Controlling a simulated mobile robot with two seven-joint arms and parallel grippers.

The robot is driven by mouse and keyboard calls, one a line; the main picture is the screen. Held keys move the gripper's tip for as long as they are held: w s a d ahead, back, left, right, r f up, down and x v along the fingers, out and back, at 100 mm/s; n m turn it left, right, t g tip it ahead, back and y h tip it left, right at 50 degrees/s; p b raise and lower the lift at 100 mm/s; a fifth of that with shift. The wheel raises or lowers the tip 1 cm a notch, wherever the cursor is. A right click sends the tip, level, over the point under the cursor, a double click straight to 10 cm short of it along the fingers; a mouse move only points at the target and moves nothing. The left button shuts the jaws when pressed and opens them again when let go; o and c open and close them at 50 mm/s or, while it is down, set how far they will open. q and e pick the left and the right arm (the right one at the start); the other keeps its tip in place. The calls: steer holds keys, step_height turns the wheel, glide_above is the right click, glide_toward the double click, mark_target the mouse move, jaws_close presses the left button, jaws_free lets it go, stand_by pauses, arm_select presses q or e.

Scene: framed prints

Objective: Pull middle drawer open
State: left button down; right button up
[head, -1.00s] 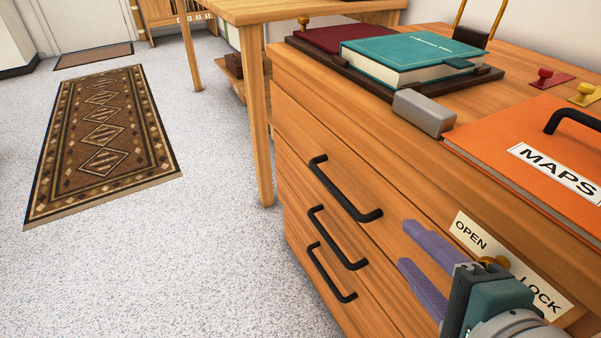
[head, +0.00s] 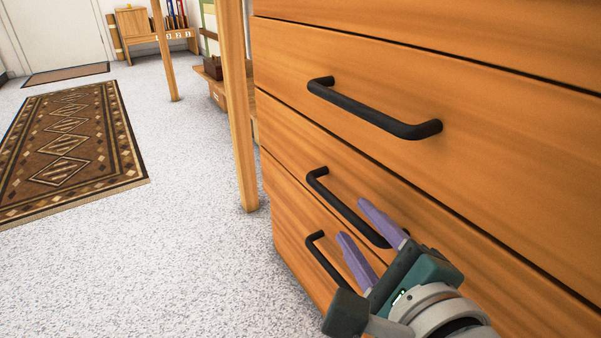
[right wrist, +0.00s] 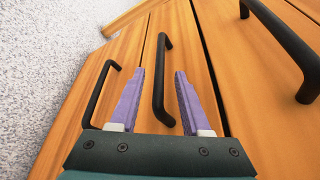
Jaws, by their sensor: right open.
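The wooden cabinet's middle drawer (head: 290,137) looks shut, its front level with its neighbours. Its black bar handle (head: 338,202) is partly hidden by my right gripper in the head view. My right gripper (head: 352,218) is open with two purple fingers. In the right wrist view the middle handle (right wrist: 161,85) runs between the open fingers (right wrist: 158,82), with gaps on both sides. I cannot tell how deep the fingers reach around it. My left gripper is not in view.
The upper drawer's handle (head: 372,112) and the lower drawer's handle (head: 327,262) stick out close above and below. A wooden table leg (head: 236,110) stands left of the cabinet. The speckled floor (head: 170,260) in front is clear, with a patterned rug (head: 65,150) farther left.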

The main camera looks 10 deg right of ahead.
mark_target(351, 218)
steer(key=b+x, duration=0.2)
steer(key=x, duration=0.3)
steer(key=shift+s, duration=0.1)
steer(key=shift+c, duration=0.4)
jaws_close()
stand_by(0.9)
